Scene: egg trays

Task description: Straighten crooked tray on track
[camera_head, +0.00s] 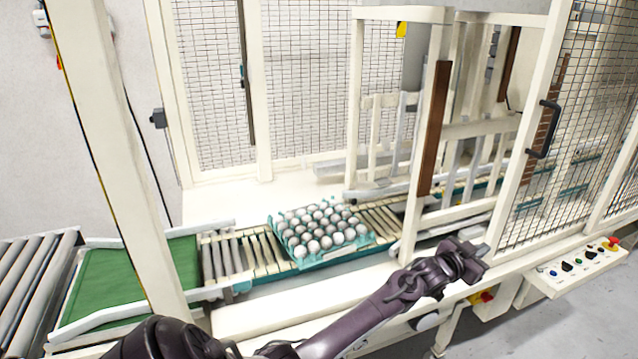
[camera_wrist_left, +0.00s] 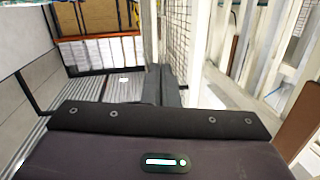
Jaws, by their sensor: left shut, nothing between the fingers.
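A teal tray (camera_head: 354,252) filled with several white and greyish eggs sits on the roller track (camera_head: 236,254) in the head view. It lies turned at an angle to the track's direction. My left gripper (camera_head: 482,252) is to the right of the tray and nearer the camera, over the machine's front edge. It is shut and empty, apart from the tray. In the left wrist view its dark fingers (camera_wrist_left: 166,84) show close together, and the tray is out of view there. My right gripper is not in view.
A cream machine frame with an upright post (camera_head: 428,140) stands just right of the tray. A green belt (camera_head: 125,283) lies at the left. A mesh door (camera_head: 565,120) and control box (camera_head: 580,268) are at the right.

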